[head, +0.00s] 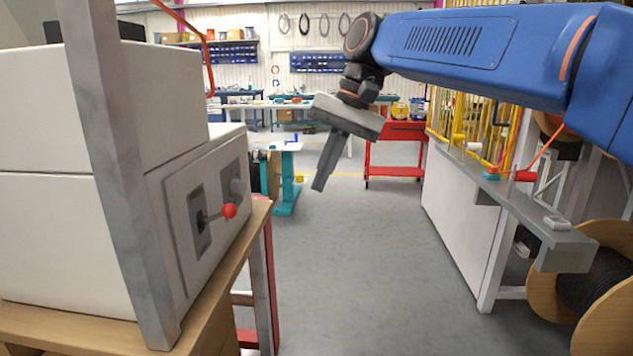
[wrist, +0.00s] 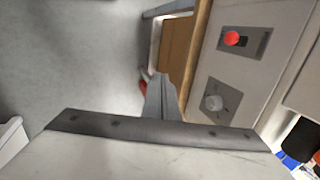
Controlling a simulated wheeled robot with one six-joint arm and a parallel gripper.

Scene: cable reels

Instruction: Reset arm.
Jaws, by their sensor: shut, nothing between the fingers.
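My gripper (head: 319,187) hangs in the air over the aisle, at the end of my blue arm that reaches in from the upper right. Its fingers point down and slightly left, are together and hold nothing. In the wrist view the shut fingers (wrist: 160,80) stick out past the dark palm edge. A red-knobbed lever (head: 229,211) sits on the white machine (head: 75,240) at the left, apart from the gripper. The lever knob (wrist: 232,38) also shows in the wrist view, with a round grey dial (wrist: 213,103) beside it.
The machine stands on a wooden bench (head: 225,270). A grey ledge (head: 520,210) and a wooden cable reel (head: 600,285) are at the right. A red cart (head: 395,150) and a teal-legged table (head: 286,190) stand farther back. The grey floor (head: 350,270) between is clear.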

